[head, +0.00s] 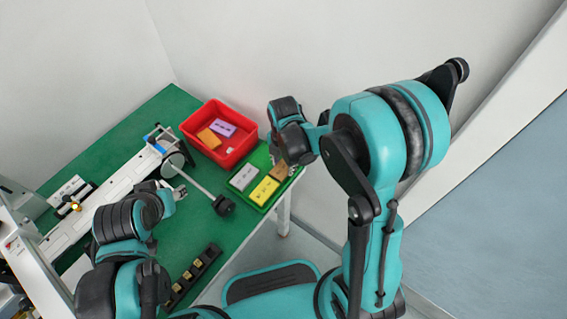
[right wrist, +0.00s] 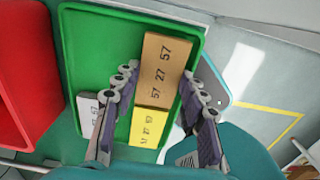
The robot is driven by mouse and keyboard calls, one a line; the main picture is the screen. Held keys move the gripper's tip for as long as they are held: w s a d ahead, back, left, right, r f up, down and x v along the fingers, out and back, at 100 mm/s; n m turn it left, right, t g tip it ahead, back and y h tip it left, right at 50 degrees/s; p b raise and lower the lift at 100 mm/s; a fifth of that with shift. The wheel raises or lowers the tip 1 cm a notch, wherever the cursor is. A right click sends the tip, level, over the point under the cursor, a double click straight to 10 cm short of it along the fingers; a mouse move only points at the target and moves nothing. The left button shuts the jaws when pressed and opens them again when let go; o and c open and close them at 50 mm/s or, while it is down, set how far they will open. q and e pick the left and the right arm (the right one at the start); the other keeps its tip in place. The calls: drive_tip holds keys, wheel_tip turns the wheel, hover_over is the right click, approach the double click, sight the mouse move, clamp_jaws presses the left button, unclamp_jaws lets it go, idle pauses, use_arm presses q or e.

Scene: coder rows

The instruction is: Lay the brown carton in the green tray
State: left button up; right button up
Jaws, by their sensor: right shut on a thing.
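The brown carton (right wrist: 163,62), printed 57 27 57, lies between the two fingers of my right gripper (right wrist: 160,74) in the right wrist view. The gripper is shut on it. The carton is over the right side of the green tray (right wrist: 98,50); I cannot tell if it touches the tray floor. In the head view the brown carton (head: 280,171) shows at the tray's right end, partly behind my right gripper (head: 289,157). My left gripper (head: 158,187) is over the table at the left; its fingers are too small to read.
A yellow carton (head: 264,190) and a white carton (head: 243,177) lie in the green tray. A red bin (head: 222,163) with purple and orange cartons stands beside it. A black holder (head: 192,273) lies near the table's front edge. White machinery (head: 95,205) fills the left.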

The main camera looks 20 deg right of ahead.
drive_tip(key=o, duration=0.9)
wheel_tip(320, 180, up, 12)
drive_tip(key=s+d+r+m+t, duration=0.2)
drive_tip(key=s+m, duration=0.3)
drive_tip(key=m, duration=0.7)
drive_tip(key=s+d+r+m+t, duration=0.2)
drive_tip(key=s+m+t, duration=0.3)
drive_tip(key=m, duration=0.8)
drive_tip(key=shift+s+d+r, duration=0.15)
drive_tip(key=shift+d+r, duration=0.05)
drive_tip(key=shift+d, duration=0.15)
